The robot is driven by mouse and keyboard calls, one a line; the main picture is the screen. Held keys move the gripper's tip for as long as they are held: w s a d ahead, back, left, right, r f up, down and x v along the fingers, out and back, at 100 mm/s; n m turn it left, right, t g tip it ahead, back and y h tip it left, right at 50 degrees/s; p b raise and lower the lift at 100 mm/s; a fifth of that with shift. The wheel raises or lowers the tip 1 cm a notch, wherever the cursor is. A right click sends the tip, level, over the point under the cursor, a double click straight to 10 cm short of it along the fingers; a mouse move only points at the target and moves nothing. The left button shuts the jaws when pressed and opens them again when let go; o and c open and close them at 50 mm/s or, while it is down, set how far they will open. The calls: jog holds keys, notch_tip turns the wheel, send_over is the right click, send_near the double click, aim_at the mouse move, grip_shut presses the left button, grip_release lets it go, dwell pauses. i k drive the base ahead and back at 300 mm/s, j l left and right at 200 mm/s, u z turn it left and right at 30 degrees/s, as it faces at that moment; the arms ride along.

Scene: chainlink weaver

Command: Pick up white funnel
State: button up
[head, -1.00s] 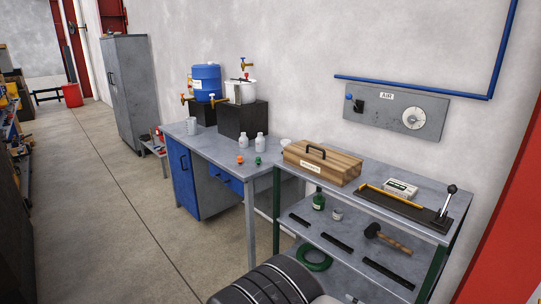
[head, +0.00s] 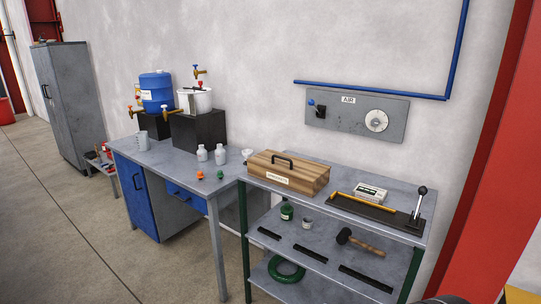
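A small white piece, which looks like the white funnel (head: 247,154), stands at the right end of the grey workbench (head: 150,158). It is close behind the left end of the wooden box (head: 288,178), and its lower part is hard to make out.
Two white bottles (head: 220,154) and orange and green small parts stand left of the funnel. A green-legged shelf (head: 246,262) stands in front. Floor at left is clear.

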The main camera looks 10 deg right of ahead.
aim_at(247, 156)
jog(key=i+j+z, duration=0.1)
jog(key=i+j, duration=0.2)
jog(key=i, duration=0.35)
jog(key=i+j, duration=0.3)
jog(key=i, duration=0.35)
jog(key=i+j+z, duration=0.15)
jog(key=i+j, duration=0.2)
jog(key=i, duration=0.3)
jog(key=i+j+z, duration=0.1)
jog(key=i+j, duration=0.3)
jog(key=i, duration=0.25)
jog(key=i+j+z, duration=0.1)
jog(key=i+j, duration=0.35)
jog(key=i, duration=0.15)
